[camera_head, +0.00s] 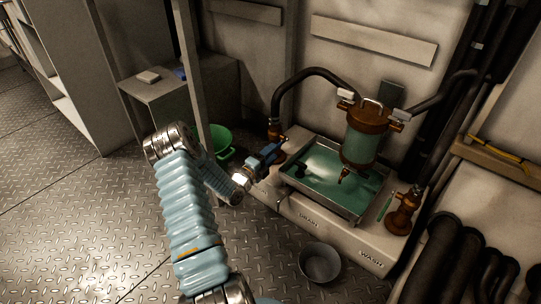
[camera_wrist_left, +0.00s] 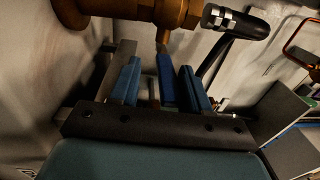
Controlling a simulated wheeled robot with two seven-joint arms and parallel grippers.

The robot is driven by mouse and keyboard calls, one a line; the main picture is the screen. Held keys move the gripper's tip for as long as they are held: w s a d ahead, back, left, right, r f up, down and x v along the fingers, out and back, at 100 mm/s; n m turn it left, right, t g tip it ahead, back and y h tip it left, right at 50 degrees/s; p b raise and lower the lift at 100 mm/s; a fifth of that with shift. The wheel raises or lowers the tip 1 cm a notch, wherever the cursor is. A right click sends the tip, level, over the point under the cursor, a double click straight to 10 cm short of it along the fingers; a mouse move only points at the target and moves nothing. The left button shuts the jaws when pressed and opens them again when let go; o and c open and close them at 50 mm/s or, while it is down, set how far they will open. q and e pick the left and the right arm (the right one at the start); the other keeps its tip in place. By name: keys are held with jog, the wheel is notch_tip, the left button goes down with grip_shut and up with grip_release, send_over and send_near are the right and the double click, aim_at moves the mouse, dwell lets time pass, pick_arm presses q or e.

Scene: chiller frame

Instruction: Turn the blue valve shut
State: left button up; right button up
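The blue valve has a brass body (camera_head: 276,136) at the left end of the chiller frame, under a black hose. In the left wrist view its brass body (camera_wrist_left: 172,12) is at the top, and its blue handle (camera_wrist_left: 166,80) points down between my fingers. My left gripper (camera_head: 266,157) is at this valve in the head view. In the left wrist view the gripper (camera_wrist_left: 160,88) is open, with a finger on each side of the handle. A gap shows on the left of the handle and a narrower one on the right. My right gripper is not in view.
A metal tray (camera_head: 348,216) of green liquid sits on the frame beneath a brass-capped canister (camera_head: 362,140). A second brass valve (camera_head: 403,212) with a green handle stands at the right. A grey bucket (camera_head: 320,263) and a green bucket (camera_head: 222,138) are on the floor.

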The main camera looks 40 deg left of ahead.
pick_arm(q)
jog(key=s+d+f+p, duration=0.1)
jog(key=s, duration=1.2)
jog(key=shift+s+d+p, duration=0.25)
jog(key=shift+s+p, duration=0.05)
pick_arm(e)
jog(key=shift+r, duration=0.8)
pick_arm(q)
jog(key=shift+s+f, duration=0.1)
jog(key=shift+s, duration=0.05)
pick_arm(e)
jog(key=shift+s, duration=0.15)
